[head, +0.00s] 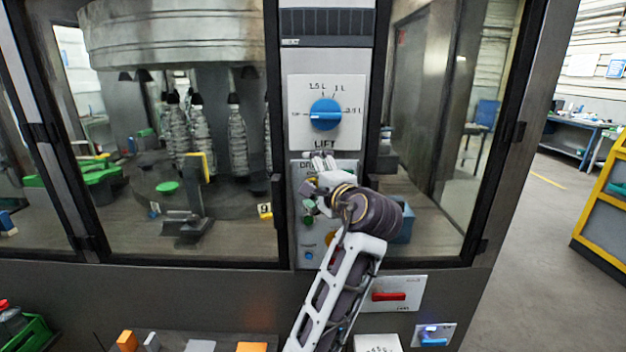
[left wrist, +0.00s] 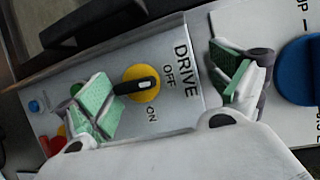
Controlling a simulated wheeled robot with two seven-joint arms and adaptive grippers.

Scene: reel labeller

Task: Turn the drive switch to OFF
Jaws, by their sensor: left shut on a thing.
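The drive switch (left wrist: 133,74) is a round yellow knob with a black handle, under the word DRIVE in the left wrist view. The white mark on its handle points right in the picture, toward the side with the OFF and ON labels; I cannot tell exactly which it meets. My right gripper is not in view.
The blue LIFT dial (head: 325,115) sits just above. A green button (head: 307,220) and a small blue knob (head: 308,253) lie lower on the drive panel. A red switch (head: 390,296) is below right. Glass doors flank the panel column.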

